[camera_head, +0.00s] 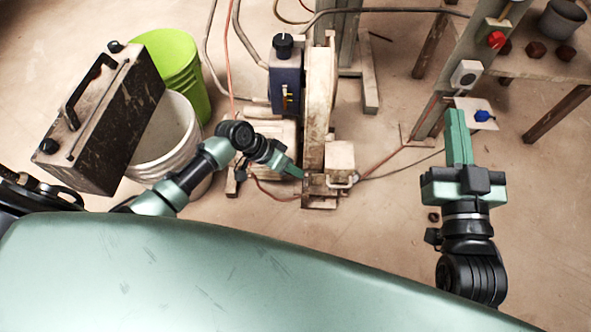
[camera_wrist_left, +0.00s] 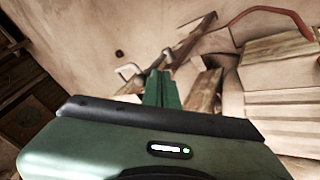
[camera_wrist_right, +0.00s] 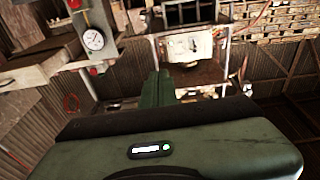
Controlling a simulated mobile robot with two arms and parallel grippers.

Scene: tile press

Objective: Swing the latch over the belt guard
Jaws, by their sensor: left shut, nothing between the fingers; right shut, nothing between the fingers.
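The belt guard (camera_head: 319,95) looks like the tall, worn beige cover standing upright in the middle of the head view. At its foot is a small metal fitting with a pale bent handle (camera_head: 343,184), which seems to be the latch; its exact position is hard to tell. My left gripper (camera_head: 300,173) is shut and empty, its tips close to the left of this fitting; I cannot tell whether they touch. In the left wrist view, the shut fingers (camera_wrist_left: 163,88) point towards the bent handle (camera_wrist_left: 128,71) and a brown bar (camera_wrist_left: 191,40). My right gripper (camera_head: 458,123) is shut and empty, well to the right.
A dark blue box with a knob (camera_head: 285,75) stands left of the guard. A green bucket (camera_head: 186,68), a white bucket (camera_head: 158,170) and a dirty dark case (camera_head: 102,122) are at the left. A post with a red button (camera_head: 496,39) rises at right. Hoses cross the floor.

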